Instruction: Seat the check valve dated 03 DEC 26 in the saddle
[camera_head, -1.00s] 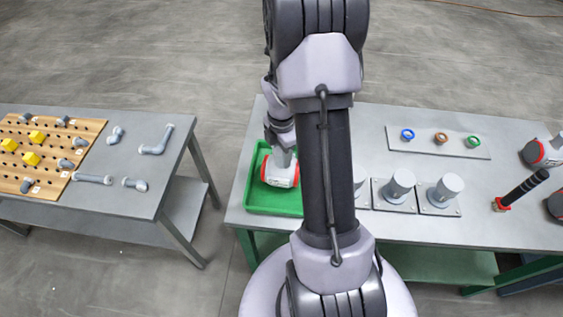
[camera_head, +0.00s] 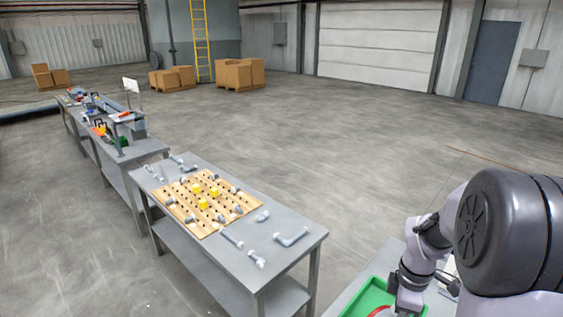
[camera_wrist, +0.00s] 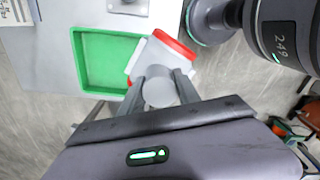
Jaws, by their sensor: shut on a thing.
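My gripper (camera_wrist: 158,82) is shut on a check valve (camera_wrist: 152,56) in the wrist view. The valve has a pale body with red end bands, and its round grey part sits between the fingers. It lies across the right edge of the green tray (camera_wrist: 76,62) in that view; I cannot tell whether it touches the tray. No date is readable on it. In the head view my gripper (camera_head: 408,299) is at the bottom right over the green tray (camera_head: 366,296), with a little of the valve's red showing. The saddle is not identifiable in either current view.
A grey table holds a wooden pegboard (camera_head: 183,208) with yellow pieces and several pipe fittings. A further bench with equipment (camera_head: 120,116) stands at the left. Cardboard boxes (camera_head: 238,75) stand far back. The floor between is clear. A grey plate (camera_wrist: 126,7) shows at the wrist view's top.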

